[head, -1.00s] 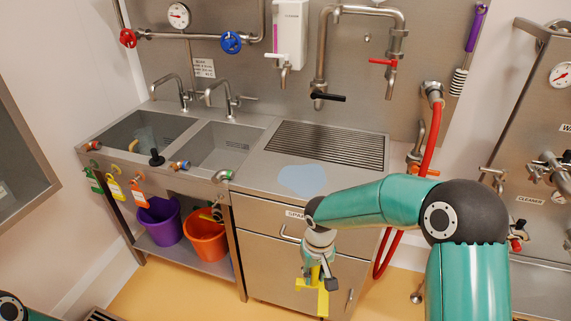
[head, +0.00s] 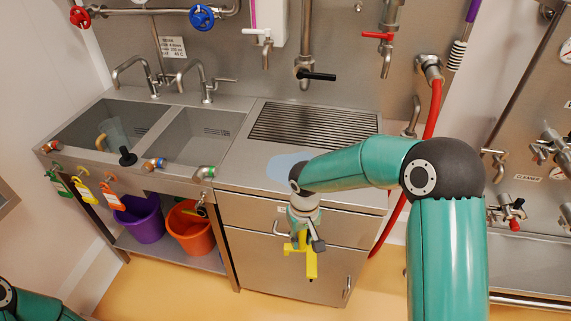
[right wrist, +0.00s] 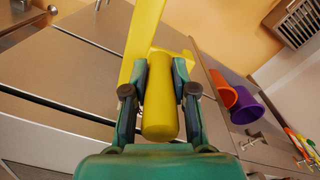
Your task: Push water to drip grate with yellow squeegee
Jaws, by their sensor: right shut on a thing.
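The yellow squeegee (head: 310,262) hangs in front of the cabinet, below the counter's front edge. My right gripper (head: 303,236) is shut on its handle, and the handle (right wrist: 160,105) shows between the two fingers in the right wrist view. The water (head: 284,166) is a pale blue puddle on the steel counter, partly hidden behind my right arm. The drip grate (head: 314,126) is a dark slatted panel in the counter behind the puddle. Of my left arm only a link shows at the lower left corner; its gripper is out of view.
Two sinks (head: 190,136) with taps lie left of the counter. A purple bucket (head: 138,218) and an orange bucket (head: 190,228) stand on the shelf below. A red hose (head: 431,123) hangs at the right. Pipes and taps are on the wall behind the grate.

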